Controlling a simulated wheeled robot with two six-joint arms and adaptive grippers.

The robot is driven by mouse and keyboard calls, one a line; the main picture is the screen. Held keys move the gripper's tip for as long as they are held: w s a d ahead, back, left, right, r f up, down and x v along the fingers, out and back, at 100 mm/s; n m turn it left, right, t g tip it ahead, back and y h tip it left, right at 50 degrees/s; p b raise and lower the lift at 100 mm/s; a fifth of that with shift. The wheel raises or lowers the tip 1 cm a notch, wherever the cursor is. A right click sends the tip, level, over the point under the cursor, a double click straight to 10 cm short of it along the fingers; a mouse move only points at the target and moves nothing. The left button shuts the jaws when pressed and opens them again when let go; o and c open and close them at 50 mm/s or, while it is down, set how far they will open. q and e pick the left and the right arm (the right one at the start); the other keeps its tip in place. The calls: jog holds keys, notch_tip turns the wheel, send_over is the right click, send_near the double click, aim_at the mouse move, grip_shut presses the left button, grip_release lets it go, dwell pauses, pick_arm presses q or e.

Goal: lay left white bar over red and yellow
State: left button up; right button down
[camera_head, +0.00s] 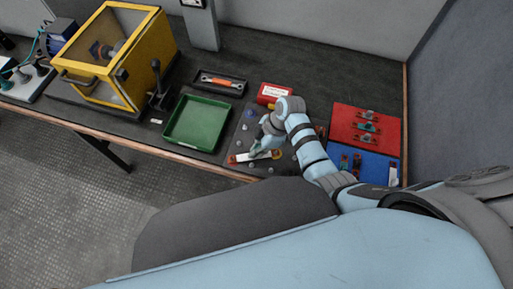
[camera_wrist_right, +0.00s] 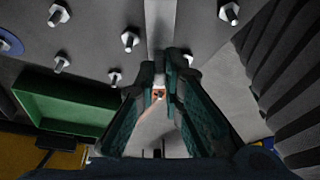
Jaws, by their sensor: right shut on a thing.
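A white bar (camera_head: 243,157) with an orange-red end lies low over the front of the dark bolt plate (camera_head: 228,138). My right gripper (camera_head: 258,149) is shut on this bar; its fingers hide part of it. In the right wrist view the teal fingers (camera_wrist_right: 167,76) close around a small white and orange piece (camera_wrist_right: 158,93). I cannot tell whether the bar touches the bolts. Several silver bolts (camera_wrist_right: 129,40) stand on the plate, and a blue ring (camera_wrist_right: 9,43) surrounds one. My left gripper is not in view.
A green tray (camera_head: 197,123) stands left of the plate. A red labelled block (camera_head: 272,92) is behind. Red (camera_head: 343,118) and blue (camera_head: 375,160) mats with small parts lie right, and another white piece (camera_head: 392,173) is on the blue one. A yellow-framed box (camera_head: 151,55) stands left.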

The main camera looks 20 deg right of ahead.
jog(key=c, duration=1.6)
grip_release()
jog(key=shift+c, duration=0.2)
